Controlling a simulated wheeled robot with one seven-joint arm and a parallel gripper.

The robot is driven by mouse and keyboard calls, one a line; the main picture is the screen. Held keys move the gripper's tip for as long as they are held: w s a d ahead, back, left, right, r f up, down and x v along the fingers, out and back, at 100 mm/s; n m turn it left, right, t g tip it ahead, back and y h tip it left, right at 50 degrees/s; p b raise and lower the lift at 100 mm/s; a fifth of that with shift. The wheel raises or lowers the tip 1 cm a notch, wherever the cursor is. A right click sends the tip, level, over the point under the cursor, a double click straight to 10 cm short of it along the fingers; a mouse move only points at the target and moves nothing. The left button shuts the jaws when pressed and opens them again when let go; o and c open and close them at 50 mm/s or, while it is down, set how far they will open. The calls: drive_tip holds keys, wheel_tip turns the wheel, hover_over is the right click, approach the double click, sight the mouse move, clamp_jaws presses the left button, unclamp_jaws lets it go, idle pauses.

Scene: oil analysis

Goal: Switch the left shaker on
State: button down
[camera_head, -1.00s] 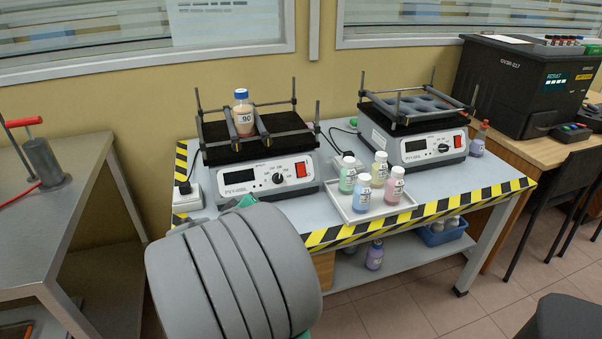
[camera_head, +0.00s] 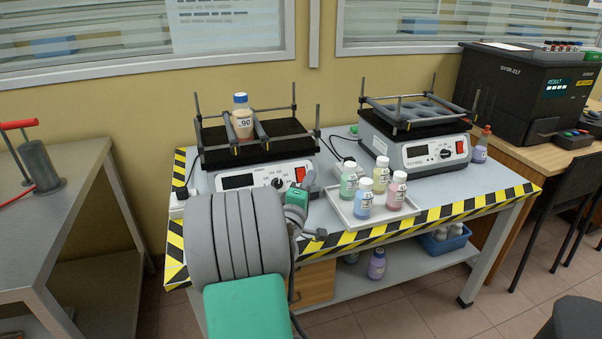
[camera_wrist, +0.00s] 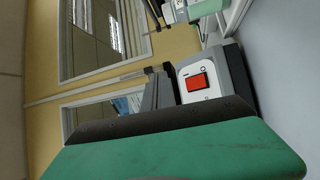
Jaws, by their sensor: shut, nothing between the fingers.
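The left shaker (camera_head: 262,172) stands on the grey table and carries a bottle with a blue cap (camera_head: 242,118) on its black platform. Its red power switch (camera_head: 300,174) is at the right end of the front panel. The wrist view also shows the red switch (camera_wrist: 194,83), just beyond the fingers. My gripper (camera_head: 307,181) is shut and empty, close in front of the switch. I cannot tell whether it touches the panel. My arm hides the lower front of the shaker. The switch's rocker position is too small to tell.
The right shaker (camera_head: 415,145) stands to the right on the same table. A white tray (camera_head: 345,213) with several capped bottles is just right of my gripper. A purple bottle (camera_head: 480,146) stands at the table's right end. Striped tape (camera_head: 440,212) marks the front edge.

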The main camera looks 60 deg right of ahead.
sight(302, 175)
drive_tip(key=w+d, duration=0.1)
drive_tip(key=w+d+f, duration=0.1)
drive_tip(key=w+d, duration=0.1)
drive_tip(key=w+d+f+b, duration=0.1)
drive_tip(key=shift+w+d+f, duration=0.15)
drive_tip(key=shift+f, duration=0.05)
idle(2.0)
drive_tip(key=shift+w+d+f, duration=0.1)
drive_tip(key=shift+w+d, duration=0.15)
